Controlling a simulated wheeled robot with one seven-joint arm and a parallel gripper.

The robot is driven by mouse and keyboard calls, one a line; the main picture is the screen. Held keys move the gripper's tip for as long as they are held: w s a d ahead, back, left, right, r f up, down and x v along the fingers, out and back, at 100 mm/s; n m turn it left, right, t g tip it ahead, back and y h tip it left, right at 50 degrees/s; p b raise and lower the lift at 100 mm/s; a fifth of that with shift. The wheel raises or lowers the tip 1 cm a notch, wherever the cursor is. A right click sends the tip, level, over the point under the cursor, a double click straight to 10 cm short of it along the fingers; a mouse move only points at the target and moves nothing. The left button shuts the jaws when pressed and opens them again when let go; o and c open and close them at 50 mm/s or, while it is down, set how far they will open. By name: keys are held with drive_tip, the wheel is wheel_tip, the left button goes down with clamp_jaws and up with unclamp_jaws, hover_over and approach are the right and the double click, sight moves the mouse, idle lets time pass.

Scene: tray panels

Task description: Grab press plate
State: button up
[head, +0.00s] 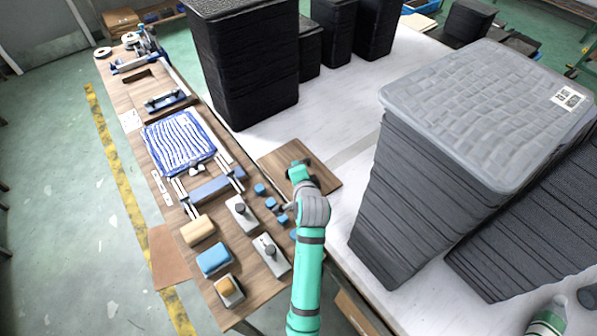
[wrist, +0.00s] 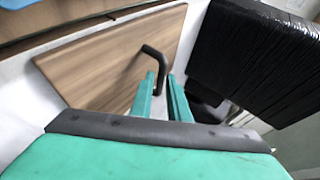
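The press plate is a flat brown wood-grain board (head: 279,158) with a black bent handle, lying on the white table in the head view. In the wrist view the board (wrist: 105,62) fills the upper left, and its handle (wrist: 157,62) rises near the board's right side. My gripper (wrist: 162,82) has its two green fingers apart, with the lower part of the handle showing between their tips. I cannot tell whether either finger touches it. In the head view my gripper (head: 299,168) is over the board and hides part of it.
A tall black tray stack (head: 240,70) stands behind the board, and a grey-topped stack (head: 480,110) stands to the right. A wooden bench (head: 205,295) on the left holds a blue-white cloth (head: 180,140), blocks and small tools. White table surface is free between the stacks.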

drive_tip(key=x, duration=0.4)
drive_tip(key=shift+w, duration=0.15)
drive_tip(key=shift+c, duration=0.2)
clamp_jaws()
drive_tip(key=shift+w+r, duration=0.1)
